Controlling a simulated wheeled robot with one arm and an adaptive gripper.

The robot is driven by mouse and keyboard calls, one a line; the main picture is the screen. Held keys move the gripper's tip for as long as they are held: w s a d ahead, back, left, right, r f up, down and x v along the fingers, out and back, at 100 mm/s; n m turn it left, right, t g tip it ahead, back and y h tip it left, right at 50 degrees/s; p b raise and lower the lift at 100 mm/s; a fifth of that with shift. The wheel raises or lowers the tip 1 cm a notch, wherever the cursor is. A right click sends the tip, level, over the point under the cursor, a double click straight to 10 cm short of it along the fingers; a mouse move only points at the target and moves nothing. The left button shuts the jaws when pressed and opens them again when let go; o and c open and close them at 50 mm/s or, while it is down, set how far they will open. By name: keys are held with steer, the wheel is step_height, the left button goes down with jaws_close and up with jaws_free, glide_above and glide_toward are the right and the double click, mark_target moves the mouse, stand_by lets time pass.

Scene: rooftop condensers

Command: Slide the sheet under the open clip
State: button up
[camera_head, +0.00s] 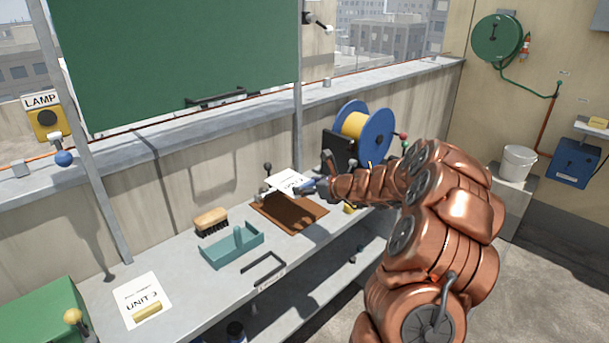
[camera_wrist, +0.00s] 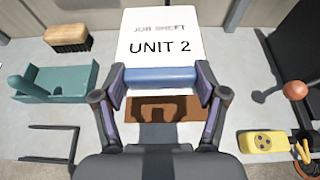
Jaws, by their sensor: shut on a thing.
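My gripper (camera_head: 318,188) is shut on the near edge of a white sheet (camera_head: 290,181), at a blue bar (camera_wrist: 160,77) between the fingers. In the wrist view the sheet (camera_wrist: 160,30) reads "JOB SHEET UNIT 2" and extends away from my gripper (camera_wrist: 161,79). A brown board (camera_head: 290,214) lies on the bench below the sheet. The board (camera_wrist: 150,108) also shows under the blue bar in the wrist view, with a dark shadow on it. The sheet covers the board's far part. I cannot make out the clip or its opening clearly.
A brush (camera_head: 211,221), a teal tray (camera_head: 232,248) and a dark wire frame (camera_head: 264,268) lie left of the board. A blue cable reel (camera_head: 362,131) stands behind right. A "UNIT 3" sheet (camera_head: 139,292) lies front left. A yellow object (camera_wrist: 263,141) sits right of the board.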

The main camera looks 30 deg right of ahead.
steer(key=shift+d+f, duration=0.25)
steer(key=shift+d, duration=0.6)
steer(key=shift+w+a+f+b, duration=0.1)
steer(key=shift+a+f+b, duration=0.05)
steer(key=shift+f+b, duration=1.1)
steer(key=b, duration=0.8)
glide_toward(302, 216)
steer(key=w, duration=0.3)
steer(key=w+a, duration=0.1)
steer(key=shift+w+f, duration=0.4)
steer(key=shift+w+a+r+p, duration=0.1)
steer(key=shift+w+r+p, duration=0.05)
steer(key=shift+w+p, duration=0.15)
steer(key=shift+w+a+f+p, duration=0.2)
steer(key=shift+w+p, duration=0.1)
steer(key=shift+w, duration=0.65)
steer(key=shift+w+a+f+p, duration=0.1)
steer(key=shift+w+a+p, duration=0.15)
steer(key=shift+w, duration=0.7)
steer(key=shift+f, duration=0.45)
steer(key=o, duration=1.2)
